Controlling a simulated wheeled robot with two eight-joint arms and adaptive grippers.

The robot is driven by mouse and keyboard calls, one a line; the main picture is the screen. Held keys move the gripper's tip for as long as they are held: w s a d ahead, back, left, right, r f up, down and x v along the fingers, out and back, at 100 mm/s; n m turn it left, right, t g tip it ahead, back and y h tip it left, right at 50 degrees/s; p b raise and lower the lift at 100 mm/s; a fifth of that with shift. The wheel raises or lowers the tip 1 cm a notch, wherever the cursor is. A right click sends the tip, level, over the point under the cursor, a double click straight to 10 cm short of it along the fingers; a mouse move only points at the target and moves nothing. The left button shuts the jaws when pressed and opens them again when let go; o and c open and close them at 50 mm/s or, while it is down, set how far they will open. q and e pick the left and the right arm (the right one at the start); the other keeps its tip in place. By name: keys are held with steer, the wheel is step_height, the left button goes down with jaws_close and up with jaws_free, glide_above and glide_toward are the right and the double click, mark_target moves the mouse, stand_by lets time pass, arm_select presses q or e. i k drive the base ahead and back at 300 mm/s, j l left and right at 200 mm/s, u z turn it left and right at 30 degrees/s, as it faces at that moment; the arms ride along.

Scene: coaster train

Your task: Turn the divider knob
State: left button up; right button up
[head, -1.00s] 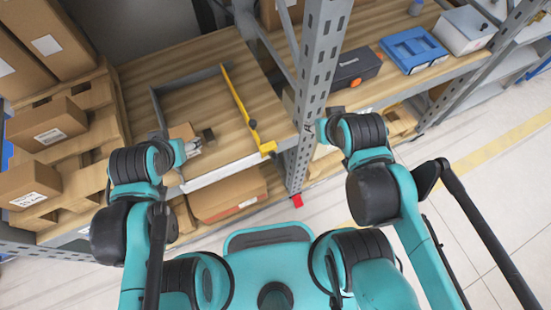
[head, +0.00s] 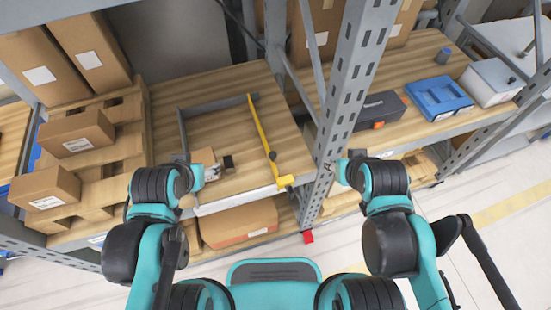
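A yellow divider bar (head: 260,130) lies on the wooden shelf board at centre left, running from the back toward the front edge. A small dark knob (head: 272,156) sits on its front half. A grey rail frame (head: 182,132) stands to its left and behind. My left gripper (head: 211,173) is over the shelf's front left part, left of the yellow bar and apart from it. It is small and partly hidden by my wrist, so its opening is unclear. My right gripper (head: 355,154) is by the upright post, mostly hidden behind my wrist.
A grey upright post (head: 345,90) stands between the two shelf bays. Cardboard boxes (head: 76,133) on wooden pallets are at left. A small brown box and dark block (head: 228,162) lie near my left gripper. A blue case (head: 438,97) and black toolbox (head: 375,110) are at right.

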mark_target(290, 191)
steer(key=k+u, duration=0.5)
steer(key=k+j+u, duration=0.15)
steer(key=k+u, duration=0.35)
